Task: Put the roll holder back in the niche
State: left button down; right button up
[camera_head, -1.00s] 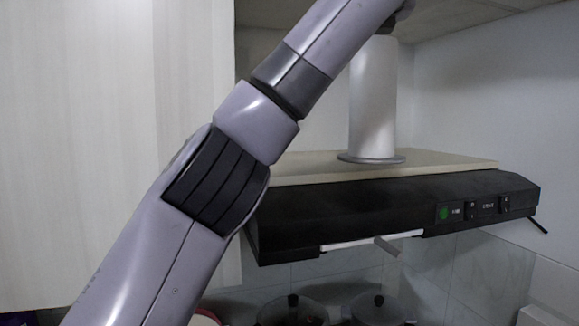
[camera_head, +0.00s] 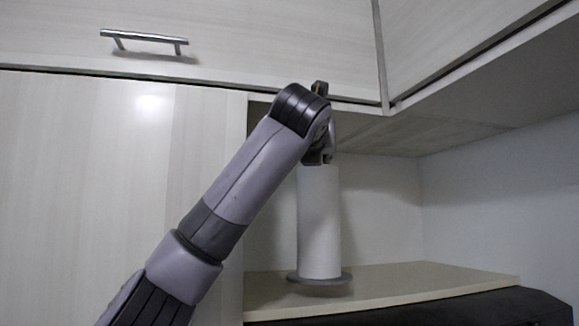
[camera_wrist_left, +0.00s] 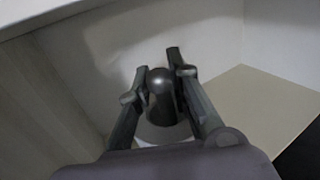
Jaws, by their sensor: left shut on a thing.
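The roll holder (camera_head: 320,222) is a tall white cylinder with a grey disc base. In the head view it stands upright inside the niche (camera_head: 440,280), over the left part of the pale shelf board. Whether its base touches the board or hovers just above it, I cannot tell. My left gripper (camera_head: 318,158) reaches it from the upper left and is shut on its top. In the left wrist view, the fingers (camera_wrist_left: 157,68) are on both sides of the dark rounded knob (camera_wrist_left: 161,88) of the holder. My right gripper is not in view.
A closed cabinet with a bar handle (camera_head: 145,41) is above the niche, and a tall pale panel (camera_head: 110,190) borders it on the left. The black cooker hood (camera_head: 470,308) is below the shelf. The shelf's right part is bare.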

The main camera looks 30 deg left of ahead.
pick_arm(q)
jog(key=s+a+f+p, duration=0.1)
jog(key=a+f+p, duration=0.1)
jog(key=a, duration=0.3)
jog(key=shift+s+a+f, duration=0.35)
jog(key=shift+s+f, duration=0.05)
jog(key=shift+f, duration=0.25)
jog(key=c, duration=1.5)
grip_release()
jog(key=shift+b+v, duration=3.15)
jog(key=shift+v, duration=2.9)
